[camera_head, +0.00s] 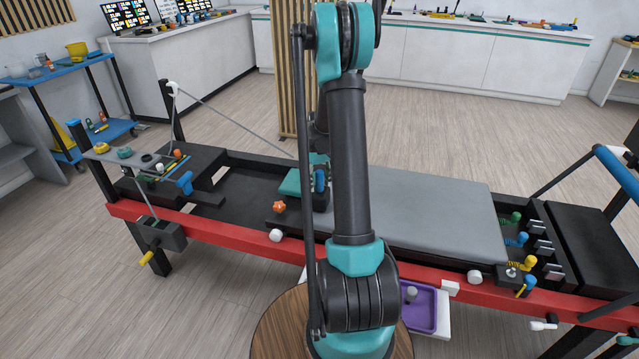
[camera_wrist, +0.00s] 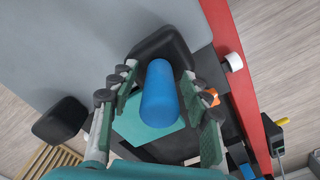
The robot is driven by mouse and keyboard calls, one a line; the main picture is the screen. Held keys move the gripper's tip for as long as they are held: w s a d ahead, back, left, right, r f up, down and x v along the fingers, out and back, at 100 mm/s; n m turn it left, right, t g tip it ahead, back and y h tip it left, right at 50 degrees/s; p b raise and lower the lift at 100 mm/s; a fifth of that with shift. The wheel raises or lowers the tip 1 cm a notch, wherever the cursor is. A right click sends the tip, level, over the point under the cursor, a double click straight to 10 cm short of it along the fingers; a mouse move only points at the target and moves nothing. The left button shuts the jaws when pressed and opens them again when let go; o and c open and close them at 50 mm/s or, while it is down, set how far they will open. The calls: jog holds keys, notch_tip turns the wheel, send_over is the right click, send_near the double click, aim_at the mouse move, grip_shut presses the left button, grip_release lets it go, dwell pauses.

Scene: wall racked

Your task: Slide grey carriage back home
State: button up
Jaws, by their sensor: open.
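The grey carriage (camera_head: 430,215) is a flat padded bed on the red-sided reformer frame (camera_head: 400,262), at its middle and right. It also shows in the wrist view (camera_wrist: 90,45). Black shoulder blocks (camera_wrist: 165,50) stand at its left end, near a teal pad (camera_head: 290,183). A blue upright cylinder (camera_wrist: 160,95) stands near that end; part of it shows behind my arm in the head view (camera_head: 319,181). My gripper (camera_wrist: 158,76) is open, its fingers on either side of the blue cylinder with gaps visible. My arm hides part of the carriage in the head view.
Colored springs and knobs (camera_head: 520,240) sit right of the carriage. A blue bar (camera_head: 617,172) stands at the far right. The frame's left part (camera_head: 250,185) is open, with a grey rope (camera_head: 235,125) above it. A purple tray (camera_head: 420,308) lies in front.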

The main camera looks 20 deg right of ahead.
notch_tip(320, 180, up, 12)
dwell(0.6)
